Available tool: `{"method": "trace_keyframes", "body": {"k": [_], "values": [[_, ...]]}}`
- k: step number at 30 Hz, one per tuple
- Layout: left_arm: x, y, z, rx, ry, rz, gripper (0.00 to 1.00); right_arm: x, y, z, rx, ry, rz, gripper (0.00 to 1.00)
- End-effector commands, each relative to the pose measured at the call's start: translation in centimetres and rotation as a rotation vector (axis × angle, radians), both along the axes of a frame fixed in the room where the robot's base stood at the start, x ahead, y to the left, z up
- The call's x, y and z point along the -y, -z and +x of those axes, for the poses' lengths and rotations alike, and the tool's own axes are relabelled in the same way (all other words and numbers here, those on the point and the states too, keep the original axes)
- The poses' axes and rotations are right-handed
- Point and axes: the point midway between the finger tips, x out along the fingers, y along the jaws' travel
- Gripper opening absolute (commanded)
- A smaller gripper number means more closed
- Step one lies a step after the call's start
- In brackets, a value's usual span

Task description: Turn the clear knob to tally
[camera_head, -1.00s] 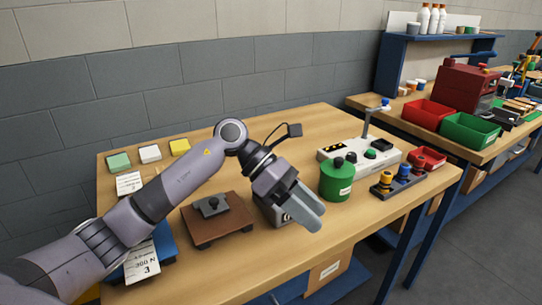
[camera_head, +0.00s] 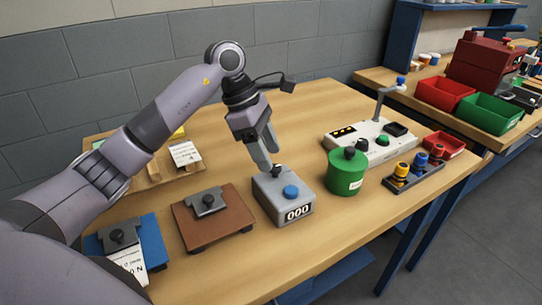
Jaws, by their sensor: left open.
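A grey counter box (camera_head: 267,205) stands on the wooden table, with a display (camera_head: 298,212) reading 000 on its front. A blue button (camera_head: 291,191) is on its top. A small dark knob (camera_head: 277,170) stands at the back of the top; its labels are too small to read. My left gripper (camera_head: 268,164) points down with its fingers open, just above and beside the knob. I cannot tell whether a finger touches it. My right gripper is not in view.
A green canister (camera_head: 346,175) stands right of the box, near a white control panel (camera_head: 352,134). A brown plate (camera_head: 223,229) with a grey block and a blue plate (camera_head: 152,251) lie to the left. The table behind the gripper is mostly clear.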

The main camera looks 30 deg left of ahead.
Motion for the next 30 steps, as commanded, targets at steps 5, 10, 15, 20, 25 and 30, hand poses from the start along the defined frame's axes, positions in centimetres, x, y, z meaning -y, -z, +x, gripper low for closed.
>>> {"method": "trace_keyframes", "body": {"k": [5, 10, 15, 20, 25, 30], "values": [[0.8, 1.8, 0.2, -0.001, 0.002, -0.002, 0.55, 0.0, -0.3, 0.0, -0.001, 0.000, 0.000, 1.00], [1.0, 2.3, 0.3, 0.002, 0.001, -0.002, 0.55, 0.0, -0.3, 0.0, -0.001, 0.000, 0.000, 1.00], [1.0, 2.3, 0.2, 0.001, 0.001, -0.002, 0.55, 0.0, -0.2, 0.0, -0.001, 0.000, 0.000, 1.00], [1.0, 2.3, 0.2, 0.001, 0.001, -0.002, 0.03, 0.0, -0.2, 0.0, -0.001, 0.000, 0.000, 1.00], [0.9, 2.3, 0.2, 0.001, -0.001, -0.002, 0.00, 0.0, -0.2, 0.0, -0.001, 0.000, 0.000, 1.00], [0.9, 2.3, 0.2, 0.000, -0.029, -0.001, 0.00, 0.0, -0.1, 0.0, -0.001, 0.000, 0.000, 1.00]]}}
